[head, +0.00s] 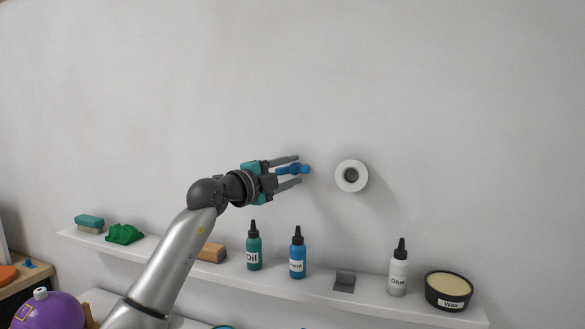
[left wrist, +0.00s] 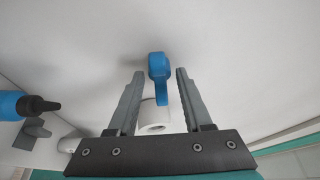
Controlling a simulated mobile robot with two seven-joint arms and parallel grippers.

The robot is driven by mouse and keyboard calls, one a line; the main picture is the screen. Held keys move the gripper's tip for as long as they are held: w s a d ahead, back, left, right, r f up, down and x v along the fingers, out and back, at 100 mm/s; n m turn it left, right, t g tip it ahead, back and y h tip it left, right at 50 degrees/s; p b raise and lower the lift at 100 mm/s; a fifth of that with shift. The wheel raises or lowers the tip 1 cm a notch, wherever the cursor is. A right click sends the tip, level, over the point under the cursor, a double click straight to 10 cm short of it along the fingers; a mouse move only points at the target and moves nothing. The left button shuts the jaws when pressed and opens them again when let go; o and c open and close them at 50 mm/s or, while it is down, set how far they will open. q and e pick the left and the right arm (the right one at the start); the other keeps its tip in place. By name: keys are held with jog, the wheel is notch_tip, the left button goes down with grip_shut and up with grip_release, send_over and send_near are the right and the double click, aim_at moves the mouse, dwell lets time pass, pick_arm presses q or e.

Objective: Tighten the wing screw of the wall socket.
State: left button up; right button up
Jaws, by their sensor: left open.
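The wall socket (head: 351,176) is a white ring with a grey hole on the wall; it also shows in the left wrist view (left wrist: 153,117). The blue wing screw (head: 291,170) is left of the socket in the head view. In the left wrist view the wing screw (left wrist: 158,68) has a rounded head and a narrow tail. Its link to the socket cannot be made out. My left gripper (head: 299,169) is open, with its fingers on either side of the wing screw; gaps show in the left wrist view (left wrist: 160,71). My right gripper is not in view.
Below, a white shelf (head: 320,290) holds an oil bottle (head: 254,250), a blue bottle (head: 297,256), a grey bracket (head: 344,281), a glue bottle (head: 398,272) and a wax tub (head: 449,290). A wooden block (head: 212,252) is behind my arm. The wall above is clear.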

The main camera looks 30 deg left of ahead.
pick_arm(q)
jog(key=shift+w+d, duration=0.1)
jog(key=shift+w, duration=0.25)
grip_shut()
dwell(0.3)
